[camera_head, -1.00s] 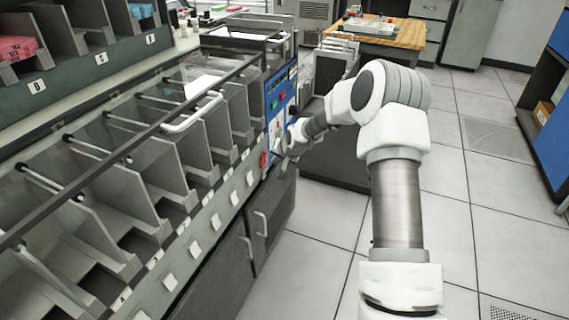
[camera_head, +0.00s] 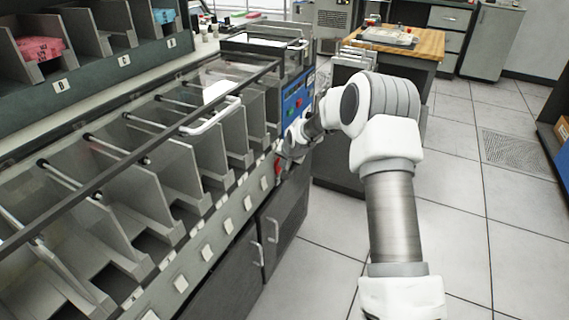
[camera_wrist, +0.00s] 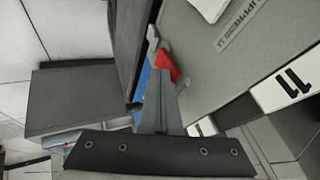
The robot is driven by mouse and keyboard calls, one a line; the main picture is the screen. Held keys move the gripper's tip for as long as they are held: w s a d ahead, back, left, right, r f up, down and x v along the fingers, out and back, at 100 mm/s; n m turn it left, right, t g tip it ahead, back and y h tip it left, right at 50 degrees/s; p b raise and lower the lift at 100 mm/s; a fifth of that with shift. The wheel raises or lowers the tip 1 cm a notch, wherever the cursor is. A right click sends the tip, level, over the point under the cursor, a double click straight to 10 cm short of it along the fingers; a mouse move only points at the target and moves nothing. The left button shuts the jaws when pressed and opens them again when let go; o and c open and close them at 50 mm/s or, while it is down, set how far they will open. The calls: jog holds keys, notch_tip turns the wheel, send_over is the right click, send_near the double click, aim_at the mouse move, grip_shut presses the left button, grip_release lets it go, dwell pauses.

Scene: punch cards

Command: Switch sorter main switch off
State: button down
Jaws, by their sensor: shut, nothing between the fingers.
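The card sorter (camera_head: 225,205) runs along the left, with its blue control panel (camera_head: 297,98) at the far end. A red switch (camera_head: 277,168) sits low on the sorter's front, below that panel. In the wrist view, a red part (camera_wrist: 165,62), apparently this switch, shows right beside my fingers and is partly covered by them. My gripper (camera_head: 284,159) is shut and empty at the sorter's front, close to the red switch. It also shows in the wrist view (camera_wrist: 158,85). I cannot tell whether it touches the switch, or which way the switch is set.
Sorter pockets with dividers and a clear cover with a white handle (camera_head: 212,116) are at left. Dark cabinet doors (camera_head: 285,215) with handles are below. A wood-topped desk (camera_head: 420,42) stands behind. The tiled floor (camera_head: 465,230) at right is clear.

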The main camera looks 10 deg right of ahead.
jog(key=shift+r+p, duration=0.45)
jog(key=shift+r, duration=0.35)
